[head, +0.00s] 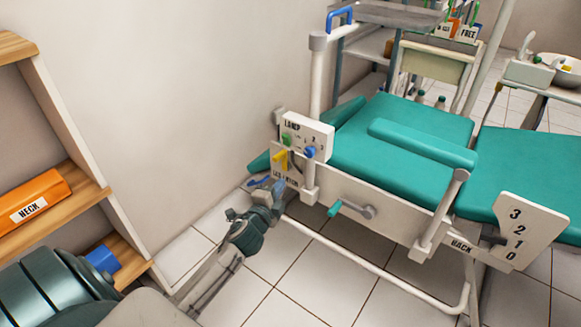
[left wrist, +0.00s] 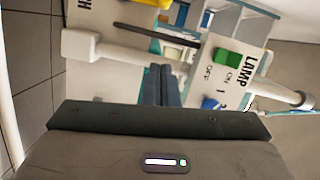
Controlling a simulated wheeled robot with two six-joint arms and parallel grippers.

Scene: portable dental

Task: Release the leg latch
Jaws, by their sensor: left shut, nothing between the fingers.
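The yellow lever (head: 281,158) sits on a white plate (head: 291,179) on the near left side of the teal chair. The plate's lettering is partly hidden and seems to start with "LEG". My left gripper (head: 276,188) is just below and in front of this plate, shut and empty, apart from the lever. In the left wrist view the shut fingers (left wrist: 162,86) point at the chair's side, and part of the yellow lever (left wrist: 155,3) shows at the top edge. I cannot tell whether the fingers touch anything. My right gripper is not in view.
A LAMP panel (head: 318,134) with a green switch (left wrist: 228,58) and a blue knob (head: 310,152) is close above. A teal-handled crank (head: 335,208) and white frame bars are to the right. A wooden shelf (head: 52,120) stands left. Tiled floor is clear below.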

